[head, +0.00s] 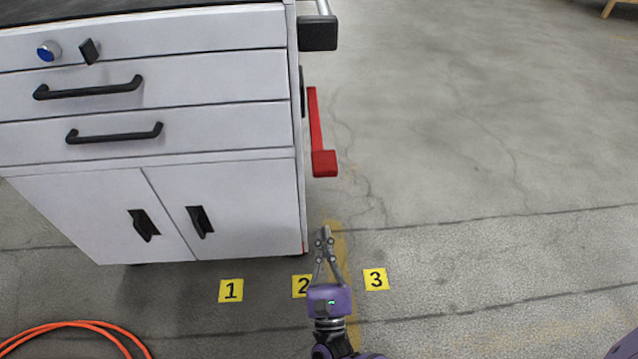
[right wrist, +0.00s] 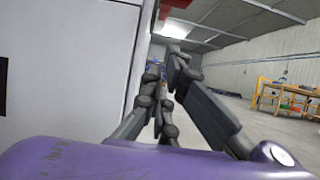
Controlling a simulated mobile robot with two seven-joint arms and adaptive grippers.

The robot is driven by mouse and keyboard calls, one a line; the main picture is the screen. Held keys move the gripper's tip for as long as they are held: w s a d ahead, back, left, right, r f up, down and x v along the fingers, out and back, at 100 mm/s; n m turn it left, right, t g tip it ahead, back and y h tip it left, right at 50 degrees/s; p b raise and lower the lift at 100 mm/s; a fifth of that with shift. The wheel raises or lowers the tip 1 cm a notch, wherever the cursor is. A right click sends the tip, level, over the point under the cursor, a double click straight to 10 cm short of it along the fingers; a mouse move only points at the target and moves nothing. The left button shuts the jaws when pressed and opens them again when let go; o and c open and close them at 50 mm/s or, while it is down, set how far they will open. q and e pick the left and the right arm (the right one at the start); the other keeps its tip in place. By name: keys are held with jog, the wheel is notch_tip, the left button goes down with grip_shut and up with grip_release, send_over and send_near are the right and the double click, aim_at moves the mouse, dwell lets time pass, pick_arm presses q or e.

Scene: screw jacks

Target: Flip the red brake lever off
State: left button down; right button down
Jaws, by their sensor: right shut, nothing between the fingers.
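The red brake lever (head: 323,160) is on the right side of the white cabinet (head: 230,195) in the head view. Its long arm runs down from a black mount and ends in a wider red block. My right gripper (head: 325,230) is shut and empty, below the lever's red block in the picture and apart from it. In the right wrist view the shut fingers (right wrist: 172,60) point forward beside the cabinet's white wall (right wrist: 75,60). My left gripper is not in view.
The cabinet has a black-ended handle (head: 318,33) above the lever, drawers, doors, a blue button (head: 48,51) and a black knob (head: 90,51). Yellow floor markers (head: 231,291) and an orange hose (head: 80,325) lie in front. Floor to the right is clear.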

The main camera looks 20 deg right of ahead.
jog(key=w+d+r, duration=0.2)
jog(key=w+r, duration=0.5)
jog(key=r, duration=0.1)
jog(key=shift+w+d+r+p, duration=0.15)
jog(key=shift+w+r+p, duration=0.05)
jog(key=shift+w+p, duration=0.2)
dwell(0.3)
